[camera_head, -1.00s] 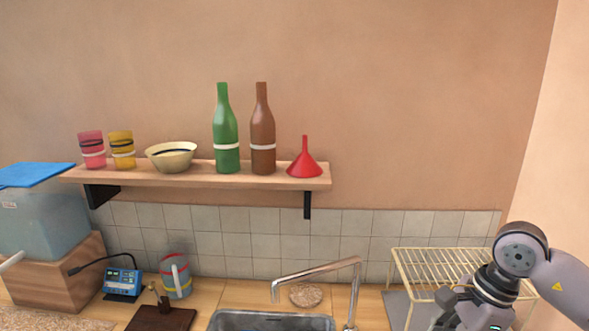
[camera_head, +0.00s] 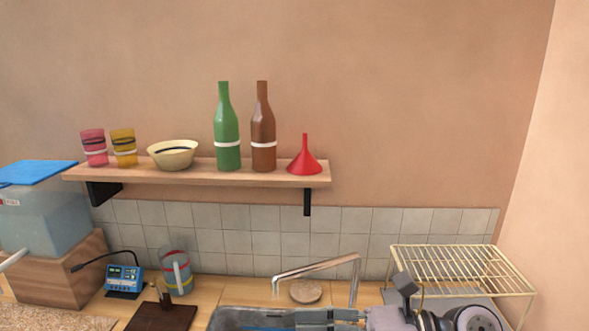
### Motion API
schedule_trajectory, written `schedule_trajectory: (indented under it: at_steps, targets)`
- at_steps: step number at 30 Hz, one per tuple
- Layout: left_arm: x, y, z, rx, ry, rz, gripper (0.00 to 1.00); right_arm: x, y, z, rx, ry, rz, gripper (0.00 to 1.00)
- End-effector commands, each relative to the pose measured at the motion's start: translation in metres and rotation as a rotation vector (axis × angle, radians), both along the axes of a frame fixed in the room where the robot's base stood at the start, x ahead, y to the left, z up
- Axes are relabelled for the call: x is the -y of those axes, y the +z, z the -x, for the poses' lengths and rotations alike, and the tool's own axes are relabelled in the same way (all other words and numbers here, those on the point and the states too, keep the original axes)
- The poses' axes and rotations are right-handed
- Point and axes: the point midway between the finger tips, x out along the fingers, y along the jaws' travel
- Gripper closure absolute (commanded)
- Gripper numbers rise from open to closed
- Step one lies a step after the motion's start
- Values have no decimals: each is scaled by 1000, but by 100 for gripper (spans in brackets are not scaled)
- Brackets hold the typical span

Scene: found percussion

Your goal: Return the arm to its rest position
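My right arm comes in low at the bottom right, in front of the wire rack. My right gripper (camera_head: 312,318) points left across the near part of the sink (camera_head: 232,314) at the bottom edge of the picture. Its fingers are seen edge-on and partly cut off, so I cannot tell whether they are open or shut. No held thing shows in it. My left gripper is not in view.
A tap (camera_head: 318,264) rises behind the sink, close to my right arm. A wire rack (camera_head: 462,268) stands at the right. The wall shelf (camera_head: 200,174) holds cups, a bowl, two bottles and a red funnel.

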Motion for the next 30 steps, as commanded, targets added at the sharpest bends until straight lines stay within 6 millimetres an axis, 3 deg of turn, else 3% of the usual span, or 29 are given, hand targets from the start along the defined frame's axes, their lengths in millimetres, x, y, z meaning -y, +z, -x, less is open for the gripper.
schedule_trajectory:
  at_steps: [3,6,8,11,14,17,19,24,28,29,30]
  targets:
    - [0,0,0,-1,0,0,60,-5,39,-11,-201,-128,-327,53]
    - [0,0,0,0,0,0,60,12,59,-31,-396,-258,-585,53]
    - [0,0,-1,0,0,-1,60,29,62,-46,-522,-344,-730,53]
    - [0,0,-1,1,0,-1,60,64,50,-69,-746,-500,-958,53]
    - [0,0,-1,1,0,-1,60,102,15,-85,-982,-675,-1164,53]
    - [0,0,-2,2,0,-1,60,138,-37,-88,-1225,-869,-1347,53]
    - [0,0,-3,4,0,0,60,160,-82,-80,-1396,-1017,-1458,53]
    - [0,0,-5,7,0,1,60,190,-190,-22,-1790,-1405,-1652,53]
    - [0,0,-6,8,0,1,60,194,-246,34,-2009,-1663,-1712,53]
    - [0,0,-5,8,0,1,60,193,-256,47,2003,1677,1676,53]
    - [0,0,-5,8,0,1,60,192,-267,62,1961,1663,1606,53]
